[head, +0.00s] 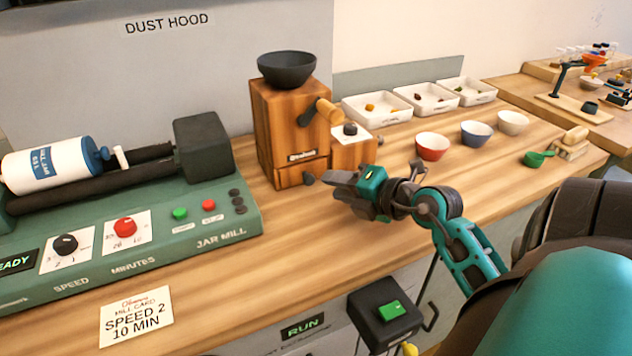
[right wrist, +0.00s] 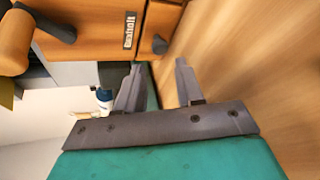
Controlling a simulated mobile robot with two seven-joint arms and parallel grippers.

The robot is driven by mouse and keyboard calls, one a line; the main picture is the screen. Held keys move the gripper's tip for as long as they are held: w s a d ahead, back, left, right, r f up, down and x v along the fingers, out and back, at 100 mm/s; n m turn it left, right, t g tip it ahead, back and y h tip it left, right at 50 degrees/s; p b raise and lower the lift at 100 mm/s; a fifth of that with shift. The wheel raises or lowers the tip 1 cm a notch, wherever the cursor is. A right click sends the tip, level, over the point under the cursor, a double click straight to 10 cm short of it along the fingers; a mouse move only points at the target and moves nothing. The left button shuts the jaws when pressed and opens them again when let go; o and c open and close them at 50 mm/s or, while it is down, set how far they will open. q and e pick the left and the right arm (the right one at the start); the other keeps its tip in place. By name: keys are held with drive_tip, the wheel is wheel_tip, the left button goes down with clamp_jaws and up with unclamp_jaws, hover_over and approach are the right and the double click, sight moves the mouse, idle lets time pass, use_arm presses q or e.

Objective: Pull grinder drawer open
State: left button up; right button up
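The wooden grinder (head: 290,125) stands on the bench with a dark bowl (head: 286,68) on top and a crank with a wooden grip (head: 328,111) on its right side. Its drawer (head: 292,173) is at the bottom front and looks closed. The dark drawer knob (head: 309,178) also shows in the right wrist view (right wrist: 159,44). My right gripper (head: 336,184) is just right of the knob in the head view. In the right wrist view its fingers (right wrist: 156,68) are apart and empty, pointing toward the knob, which lies beyond the fingertips. My left gripper is not in view.
A small wooden block with a dark knob (head: 352,150) stands beside the grinder. The green jar mill (head: 130,235) is to the left. White trays (head: 377,117) and a red bowl (head: 431,147) are to the right. The bench (head: 285,240) in front of the grinder is clear.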

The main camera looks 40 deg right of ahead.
sight(311, 181)
drive_tip(key=x, duration=0.6)
drive_tip(key=shift+w+f, duration=0.1)
drive_tip(key=shift+w, duration=0.15)
clamp_jaws()
